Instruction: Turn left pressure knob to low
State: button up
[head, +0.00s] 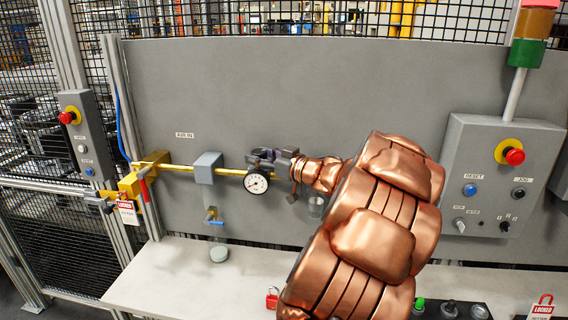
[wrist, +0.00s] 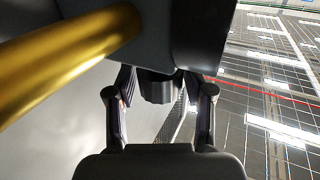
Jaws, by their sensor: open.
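My gripper (head: 272,157) is at the brass air line on the grey back panel, just above a round white pressure gauge (head: 256,181). In the wrist view its two fingers (wrist: 160,82) are apart, one on each side of a dark ribbed knob (wrist: 158,90) under a dark regulator body (wrist: 185,35). I cannot tell whether either finger touches the knob. In the head view the knob is largely hidden by the gripper, and its setting cannot be read.
The brass pipe (head: 230,171) runs left through a grey block (head: 208,167) to a yellow valve (head: 146,176) with a red handle. A control box (head: 495,180) with buttons and switches is at right. A white bench (head: 180,270) lies below, with a red padlock (head: 272,299).

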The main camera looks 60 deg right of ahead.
jog(key=s+a, duration=0.1)
jog(key=s, duration=0.8)
jog(key=shift+s, duration=0.25)
jog(key=shift+w, duration=0.1)
